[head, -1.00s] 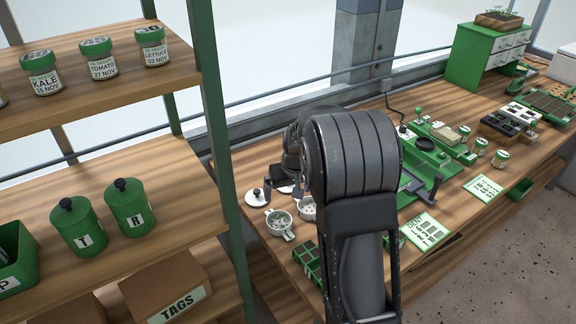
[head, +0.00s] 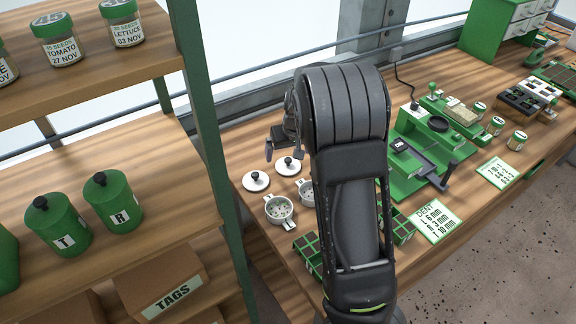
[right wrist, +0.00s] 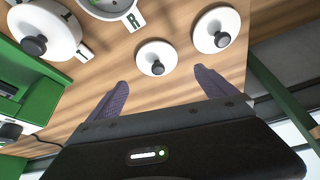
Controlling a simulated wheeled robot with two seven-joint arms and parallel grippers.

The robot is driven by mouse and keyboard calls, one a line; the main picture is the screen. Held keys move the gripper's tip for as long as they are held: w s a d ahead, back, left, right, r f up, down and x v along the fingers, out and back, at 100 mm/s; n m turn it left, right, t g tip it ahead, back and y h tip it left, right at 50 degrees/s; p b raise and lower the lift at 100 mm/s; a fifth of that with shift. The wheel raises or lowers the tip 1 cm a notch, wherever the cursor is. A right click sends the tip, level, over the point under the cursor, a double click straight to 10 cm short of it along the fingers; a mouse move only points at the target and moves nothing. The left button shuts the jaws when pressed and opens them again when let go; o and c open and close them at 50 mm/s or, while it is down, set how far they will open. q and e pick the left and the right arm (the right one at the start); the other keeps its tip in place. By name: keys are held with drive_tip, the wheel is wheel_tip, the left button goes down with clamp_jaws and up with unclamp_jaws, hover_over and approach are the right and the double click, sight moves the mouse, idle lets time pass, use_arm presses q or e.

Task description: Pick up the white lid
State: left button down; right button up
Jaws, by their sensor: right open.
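Two white lids with black knobs lie flat on the wooden bench in the head view, one at the left (head: 250,184) and one at the right (head: 282,168). The right wrist view shows a nearer lid (right wrist: 154,50) and another lid (right wrist: 210,22) to its right. My right gripper (head: 283,152) is open and empty, just behind the lids in the head view. In the right wrist view its fingers (right wrist: 160,80) are spread below the nearer lid, apart from it. A third, larger white lid (right wrist: 55,22) sits on a pot at the left there. My left gripper is not in view.
Two white handled pots (head: 279,212) stand in front of the lids. My right arm hides part of the bench. A green device (head: 411,180) stands to the right. A green shelf post (head: 203,120) rises at the left, close to the lids.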

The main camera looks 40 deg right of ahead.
sight(288, 159)
drive_tip(key=shift+f, duration=0.15)
drive_tip(key=x, duration=0.5)
drive_tip(key=shift+d+f, duration=0.1)
drive_tip(key=shift+c, duration=0.4)
drive_tip(key=c, duration=1.3)
